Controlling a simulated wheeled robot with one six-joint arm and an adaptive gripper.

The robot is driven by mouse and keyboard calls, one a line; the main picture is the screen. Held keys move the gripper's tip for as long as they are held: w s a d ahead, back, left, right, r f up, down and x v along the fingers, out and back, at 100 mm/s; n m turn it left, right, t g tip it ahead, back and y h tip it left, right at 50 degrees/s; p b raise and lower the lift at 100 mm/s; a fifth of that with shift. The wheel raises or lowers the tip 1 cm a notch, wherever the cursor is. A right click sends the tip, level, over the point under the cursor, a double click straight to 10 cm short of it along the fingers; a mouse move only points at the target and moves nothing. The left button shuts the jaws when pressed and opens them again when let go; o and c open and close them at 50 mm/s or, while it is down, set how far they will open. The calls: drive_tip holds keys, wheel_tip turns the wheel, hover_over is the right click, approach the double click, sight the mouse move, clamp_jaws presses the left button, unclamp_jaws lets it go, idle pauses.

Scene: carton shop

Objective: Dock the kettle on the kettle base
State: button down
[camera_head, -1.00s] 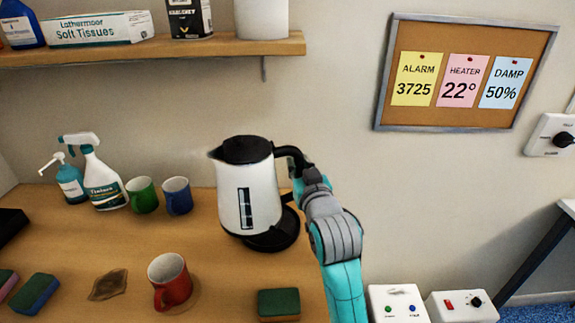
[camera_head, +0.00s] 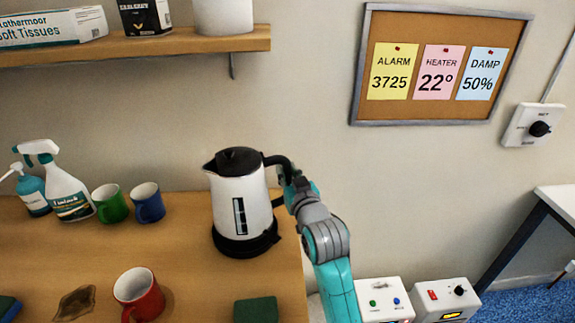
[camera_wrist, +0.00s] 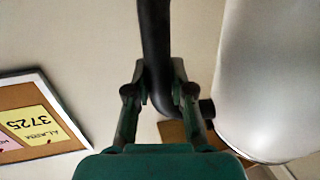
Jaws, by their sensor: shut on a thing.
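The white kettle (camera_head: 238,203) with a black lid and black handle stands upright at the right of the wooden worktop. The black kettle base (camera_head: 247,245) is directly under it, and the kettle's bottom lines up with it. I cannot tell for certain whether the kettle is fully seated or a hair above. My gripper (camera_head: 287,180) is at the kettle's right side, shut on the black handle. In the wrist view the gripper (camera_wrist: 160,88) has its fingers on both sides of the handle (camera_wrist: 155,40), with the white body (camera_wrist: 272,85) to the right.
A red mug (camera_head: 138,294), a green sponge (camera_head: 256,310) and a brown stain (camera_head: 77,303) are in front. Green (camera_head: 110,204) and blue (camera_head: 148,202) mugs and spray bottles stand at the left. A shelf (camera_head: 140,48) hangs above. The worktop ends just right of the base.

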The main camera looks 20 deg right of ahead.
drive_tip(key=shift+f, duration=1.25)
idle(1.4)
drive_tip(key=c, duration=1.3)
unclamp_jaws()
drive_tip(key=shift+s, duration=0.1)
drive_tip(key=shift+f, duration=0.25)
drive_tip(key=shift+s+a+r, duration=0.1)
drive_tip(key=shift+s+a, duration=0.05)
drive_tip(key=shift+s, duration=2.6)
drive_tip(key=shift+s+a, duration=0.15)
drive_tip(key=shift+s, duration=2.6)
